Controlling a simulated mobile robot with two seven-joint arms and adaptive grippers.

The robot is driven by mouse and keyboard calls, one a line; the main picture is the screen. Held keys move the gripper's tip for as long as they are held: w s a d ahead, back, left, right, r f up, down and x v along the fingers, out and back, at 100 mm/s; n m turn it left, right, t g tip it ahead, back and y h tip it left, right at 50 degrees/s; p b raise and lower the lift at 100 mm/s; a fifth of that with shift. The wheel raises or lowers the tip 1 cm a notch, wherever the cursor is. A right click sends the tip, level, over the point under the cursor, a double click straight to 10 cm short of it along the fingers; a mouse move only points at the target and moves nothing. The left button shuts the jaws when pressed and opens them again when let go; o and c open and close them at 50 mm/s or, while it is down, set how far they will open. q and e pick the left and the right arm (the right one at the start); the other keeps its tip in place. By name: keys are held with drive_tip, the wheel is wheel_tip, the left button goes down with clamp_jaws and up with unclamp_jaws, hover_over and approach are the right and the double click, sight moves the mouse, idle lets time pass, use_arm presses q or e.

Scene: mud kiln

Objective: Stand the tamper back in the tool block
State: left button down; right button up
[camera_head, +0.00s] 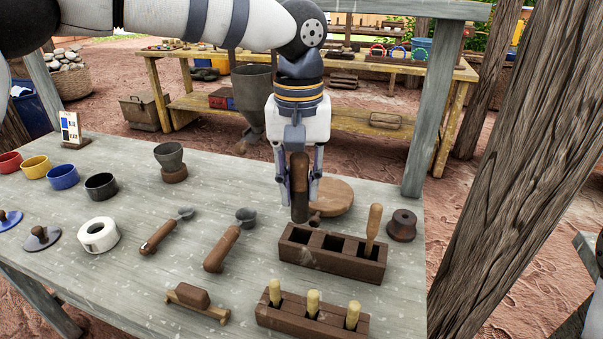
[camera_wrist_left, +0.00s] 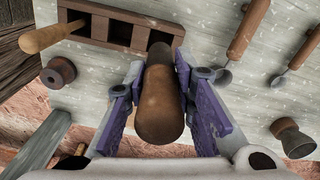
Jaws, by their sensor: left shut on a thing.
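The tamper (camera_head: 299,190) is a thick brown handle with a dark lower end. My left gripper (camera_head: 299,182) is shut on it and holds it upright, dark end down; it also shows in the left wrist view (camera_wrist_left: 160,105). The tool block (camera_head: 325,263) is a dark brown wooden box with square slots, just in front of the tamper's lower end. Its left and middle slots look empty; a light-handled tool (camera_head: 374,222) stands in the right slot. In the left wrist view the tamper's far end overlaps the edge of the tool block (camera_wrist_left: 104,28). Its exact height is unclear.
A second block (camera_head: 312,322) with several pale handles stands nearer. A dark spool (camera_head: 402,226) is to the right, and a round wooden disc (camera_head: 332,196) lies behind the tamper. Two scoops (camera_head: 222,248) (camera_head: 160,237) lie to the left. A small wooden brush-like tool (camera_head: 198,302) lies front left.

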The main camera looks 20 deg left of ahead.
sight(301, 222)
use_arm(q)
drive_tip(key=shift+f, duration=2.55)
drive_tip(key=shift+f, duration=0.15)
drive_tip(key=shift+d+f+b, duration=0.1)
drive_tip(key=shift+f+b, duration=0.3)
drive_tip(key=shift+f, duration=1)
drive_tip(key=c, duration=1.3)
unclamp_jaws()
drive_tip(key=o, duration=0.6)
drive_tip(key=shift+r, duration=0.1)
